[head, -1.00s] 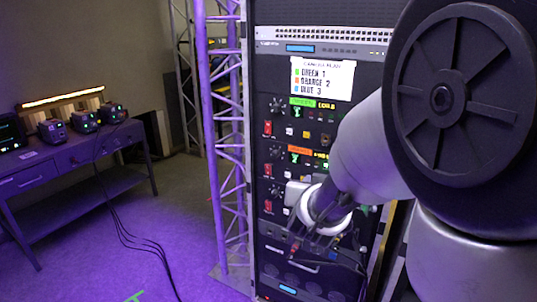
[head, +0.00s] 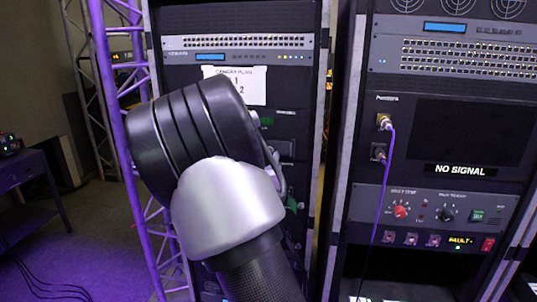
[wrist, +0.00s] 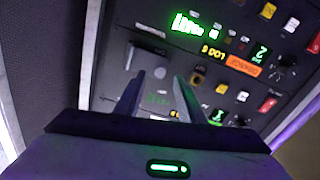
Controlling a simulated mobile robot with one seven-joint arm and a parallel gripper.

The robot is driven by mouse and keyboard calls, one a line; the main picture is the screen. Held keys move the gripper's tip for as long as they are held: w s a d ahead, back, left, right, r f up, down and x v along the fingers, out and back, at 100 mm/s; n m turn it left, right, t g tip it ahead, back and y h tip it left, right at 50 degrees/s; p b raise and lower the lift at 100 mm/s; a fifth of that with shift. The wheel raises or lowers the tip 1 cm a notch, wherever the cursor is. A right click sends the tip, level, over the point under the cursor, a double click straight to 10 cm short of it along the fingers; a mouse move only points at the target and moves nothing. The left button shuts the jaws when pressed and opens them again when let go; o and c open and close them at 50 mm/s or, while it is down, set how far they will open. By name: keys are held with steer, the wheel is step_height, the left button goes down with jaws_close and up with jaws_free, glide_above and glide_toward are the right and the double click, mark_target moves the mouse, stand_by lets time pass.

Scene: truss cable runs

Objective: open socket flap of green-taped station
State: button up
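My gripper (wrist: 158,100) shows in the wrist view with its two fingers apart, pointing at the dark rack panel (wrist: 110,75). Nothing is clearly held between them. The panel appears upside down there. An orange tape label (wrist: 243,65) lies right of the fingers, with lit green displays (wrist: 187,25) above. In the head view my arm hides the gripper and most of the station panel.
A paper plan (head: 250,88) on the rack is partly covered by my arm. A purple truss (head: 125,130) stands left of it. A second rack (head: 450,130) with a purple cable (head: 382,200) stands close on the right. Open floor (head: 95,240) shows at lower left.

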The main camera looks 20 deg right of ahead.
mark_target(270, 152)
steer(key=x, duration=0.5)
steer(key=shift+s, duration=0.1)
jaws_close()
